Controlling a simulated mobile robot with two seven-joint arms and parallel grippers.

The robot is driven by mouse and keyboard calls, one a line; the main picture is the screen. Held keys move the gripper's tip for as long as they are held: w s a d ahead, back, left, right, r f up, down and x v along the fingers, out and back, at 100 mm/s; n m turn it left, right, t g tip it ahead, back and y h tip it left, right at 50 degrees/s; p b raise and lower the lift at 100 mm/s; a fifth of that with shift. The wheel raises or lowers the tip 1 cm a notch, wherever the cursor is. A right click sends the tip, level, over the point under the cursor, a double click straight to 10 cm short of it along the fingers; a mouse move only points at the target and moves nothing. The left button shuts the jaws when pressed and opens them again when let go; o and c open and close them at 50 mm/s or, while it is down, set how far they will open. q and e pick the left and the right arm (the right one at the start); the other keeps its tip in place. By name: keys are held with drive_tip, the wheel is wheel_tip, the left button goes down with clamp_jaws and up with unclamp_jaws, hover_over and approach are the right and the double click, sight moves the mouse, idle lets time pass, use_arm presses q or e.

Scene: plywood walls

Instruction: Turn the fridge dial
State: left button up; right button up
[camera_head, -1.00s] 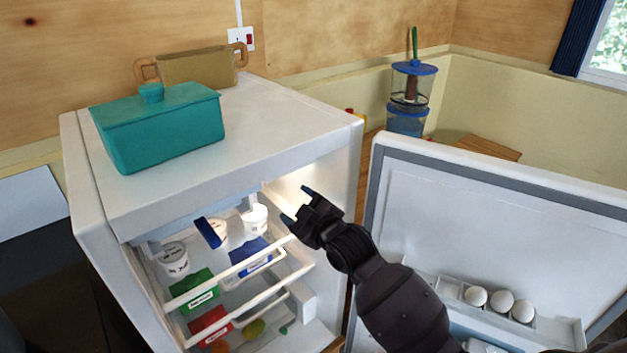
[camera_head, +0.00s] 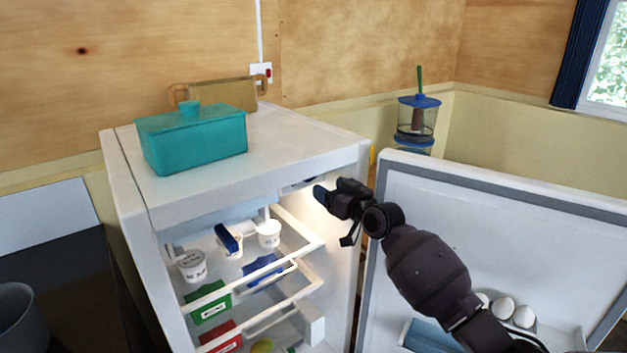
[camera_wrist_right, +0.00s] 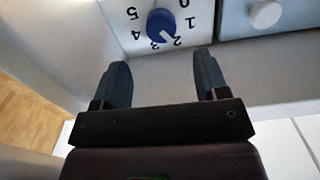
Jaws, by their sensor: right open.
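The fridge (camera_head: 135,185) stands open with its inside lit. The fridge dial (camera_wrist_right: 161,24) is a round blue knob with a white pointer mark, on a white numbered plate in the right wrist view. Its pointer lies near the 2 and 3. My right gripper (camera_wrist_right: 162,82) is open and empty, with the dial just beyond and between its fingertips, apart from them. In the head view my right gripper (camera_head: 333,215) is at the upper right of the fridge opening, under the top. The dial's face is hidden there. My left gripper is not in view.
A teal lidded box (camera_head: 195,142) and a tan container (camera_head: 222,95) sit on the fridge top. The open fridge door (camera_head: 480,225) holds eggs and flanks my right arm. Shelves (camera_head: 300,232) with tubs and packets lie below the gripper.

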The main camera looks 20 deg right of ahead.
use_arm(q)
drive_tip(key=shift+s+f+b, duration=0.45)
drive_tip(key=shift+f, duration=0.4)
use_arm(e)
drive_tip(key=x, duration=0.7)
drive_tip(key=shift+w+a, duration=0.15)
drive_tip(key=shift+w, duration=0.15)
drive_tip(key=shift+c, duration=0.4)
drive_tip(key=c, duration=0.8)
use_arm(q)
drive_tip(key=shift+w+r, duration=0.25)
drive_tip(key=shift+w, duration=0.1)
use_arm(e)
drive_tip(key=shift+f+m, duration=0.1)
drive_tip(key=shift+m, duration=0.6)
drive_tip(key=o, duration=0.9)
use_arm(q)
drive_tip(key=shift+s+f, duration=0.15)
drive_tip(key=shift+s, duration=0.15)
